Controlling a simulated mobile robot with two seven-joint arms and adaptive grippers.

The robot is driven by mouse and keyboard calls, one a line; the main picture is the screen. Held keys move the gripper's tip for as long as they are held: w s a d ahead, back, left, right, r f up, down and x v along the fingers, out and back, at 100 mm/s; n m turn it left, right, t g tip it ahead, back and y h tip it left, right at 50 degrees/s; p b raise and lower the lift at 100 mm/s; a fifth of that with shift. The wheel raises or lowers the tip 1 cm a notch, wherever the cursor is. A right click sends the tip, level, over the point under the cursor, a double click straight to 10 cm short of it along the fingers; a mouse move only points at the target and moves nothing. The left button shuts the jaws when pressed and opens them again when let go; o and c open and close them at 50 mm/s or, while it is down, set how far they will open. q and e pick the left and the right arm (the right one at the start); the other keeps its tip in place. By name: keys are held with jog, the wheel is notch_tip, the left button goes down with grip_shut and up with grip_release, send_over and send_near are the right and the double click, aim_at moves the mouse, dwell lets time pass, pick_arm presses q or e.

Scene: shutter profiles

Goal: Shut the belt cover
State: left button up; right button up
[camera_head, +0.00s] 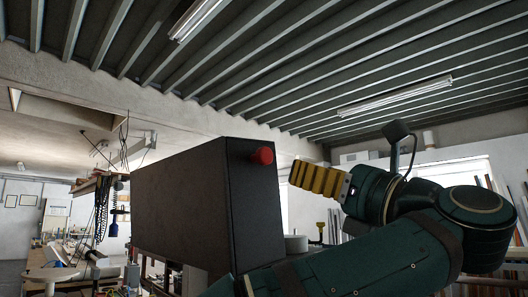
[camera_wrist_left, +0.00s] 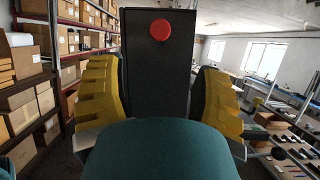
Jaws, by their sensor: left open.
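The belt cover (camera_head: 180,205) is a large dark box-like cover with a red knob (camera_head: 262,156) near the top of its narrow end face. My left gripper (camera_head: 316,178) is just to the right of the knob in the head view, its yellow fingers pointing at it with a gap between. In the left wrist view the cover (camera_wrist_left: 157,65) stands upright between the two open fingers, the knob (camera_wrist_left: 160,30) above the middle of the picture. The fingers hold nothing. The cover's lower edge and what lies under it are partly hidden by my arm. My right gripper is not in view.
A cluttered workbench (camera_head: 62,272) runs along the left. Shelves with cardboard boxes (camera_wrist_left: 85,42) stand at the left of the wrist view, and a rack with assorted parts (camera_wrist_left: 292,150) stands at the right. The space around the knob is clear.

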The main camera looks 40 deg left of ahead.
aim_at(267, 159)
pick_arm(q)
jog(key=p+x, duration=0.5)
jog(key=x, duration=0.7)
jog(key=shift+s+a+r, duration=0.1)
jog(key=shift+a+r, duration=0.05)
jog(key=shift+a, duration=0.2)
grip_shut()
